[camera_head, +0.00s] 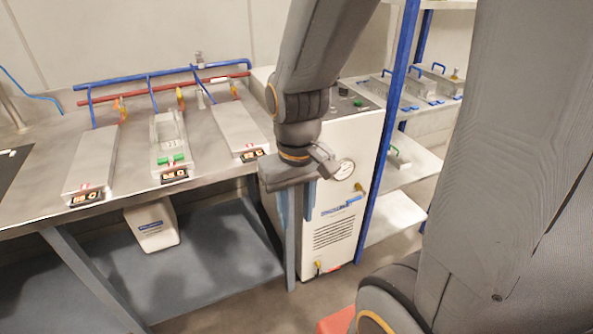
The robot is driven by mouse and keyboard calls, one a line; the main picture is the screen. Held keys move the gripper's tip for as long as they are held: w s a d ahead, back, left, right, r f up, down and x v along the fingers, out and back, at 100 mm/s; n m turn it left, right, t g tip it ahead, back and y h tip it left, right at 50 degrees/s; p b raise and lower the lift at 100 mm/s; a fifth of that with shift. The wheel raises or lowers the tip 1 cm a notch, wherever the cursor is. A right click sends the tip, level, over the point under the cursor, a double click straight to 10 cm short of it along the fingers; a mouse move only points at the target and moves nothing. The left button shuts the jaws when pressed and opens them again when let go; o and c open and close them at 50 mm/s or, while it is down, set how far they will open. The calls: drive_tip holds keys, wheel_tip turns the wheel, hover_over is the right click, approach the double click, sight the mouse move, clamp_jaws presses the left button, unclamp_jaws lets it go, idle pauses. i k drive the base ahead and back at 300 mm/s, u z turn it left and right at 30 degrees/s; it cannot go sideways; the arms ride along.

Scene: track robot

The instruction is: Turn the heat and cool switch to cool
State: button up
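My gripper (296,208) points down in front of the white machine (340,225), near the bench's right end. Its two bluish fingers look apart, with a gap between them and nothing visible in it. The machine's dark top panel (371,99) carries a green button and a small dark knob (343,92). My arm hides the panel's left part. I cannot tell which control is the heat and cool switch; no label is readable. The machine's front has a round gauge (343,169), a blue handle and yellow valves.
The metal bench (40,200) at left bears several long grey units with small red-lit displays. Blue and red pipes (160,72) run behind them. A blue-framed shelf (396,100) stands right of the machine. A white container (152,225) sits under the bench.

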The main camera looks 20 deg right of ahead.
sight(343, 91)
drive_tip(key=k, duration=0.5)
drive_tip(key=z, duration=0.9)
drive_tip(key=i, duration=1.3)
drive_tip(key=u, duration=0.8)
